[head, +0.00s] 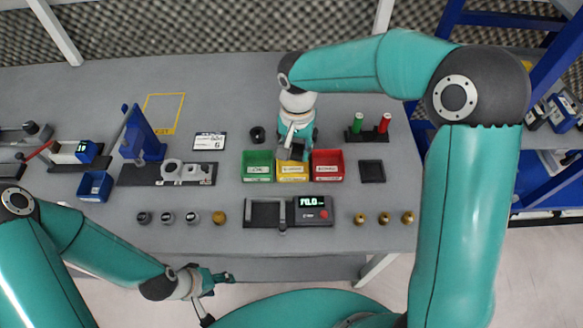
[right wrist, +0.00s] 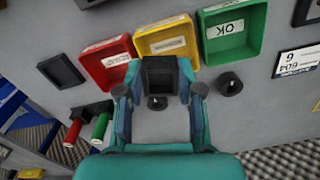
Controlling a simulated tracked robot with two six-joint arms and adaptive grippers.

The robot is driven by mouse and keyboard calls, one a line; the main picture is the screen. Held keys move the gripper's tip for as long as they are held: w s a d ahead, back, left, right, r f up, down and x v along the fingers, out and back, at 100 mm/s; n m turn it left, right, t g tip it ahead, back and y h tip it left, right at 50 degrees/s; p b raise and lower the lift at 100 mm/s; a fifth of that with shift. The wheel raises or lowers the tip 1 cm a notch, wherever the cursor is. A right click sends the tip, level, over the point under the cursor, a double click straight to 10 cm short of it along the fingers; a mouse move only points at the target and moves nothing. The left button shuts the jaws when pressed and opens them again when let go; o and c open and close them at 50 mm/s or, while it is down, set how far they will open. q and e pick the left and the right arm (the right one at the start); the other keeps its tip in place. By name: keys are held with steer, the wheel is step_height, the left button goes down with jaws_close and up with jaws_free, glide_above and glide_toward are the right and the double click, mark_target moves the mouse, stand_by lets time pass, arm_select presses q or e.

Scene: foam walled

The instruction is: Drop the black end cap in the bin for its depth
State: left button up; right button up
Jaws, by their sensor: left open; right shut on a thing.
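My right gripper (head: 293,153) is over the yellow bin (head: 292,178) in the head view. In the right wrist view the right gripper (right wrist: 160,72) is shut on a dark, square-looking black end cap (right wrist: 160,82). The cap is in front of the yellow bin (right wrist: 167,42) there; its height over the bin is hard to tell. The green bin (head: 257,179) and red bin (head: 328,179) stand on either side; the green bin's label reads OK in the wrist view. My left gripper (head: 218,279) is open and empty, off the bench's front edge.
A depth gauge with a lit display (head: 313,210) sits in front of the bins. A black round piece (head: 257,134) lies behind the green bin. A black square tray (head: 371,171) is right of the red bin. Green and red cylinders (head: 357,124) stand behind it.

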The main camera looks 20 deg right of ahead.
steer(key=o, duration=1.2)
steer(key=shift+r, duration=0.15)
step_height(320, 180, up, 12)
steer(key=shift+f, duration=0.15)
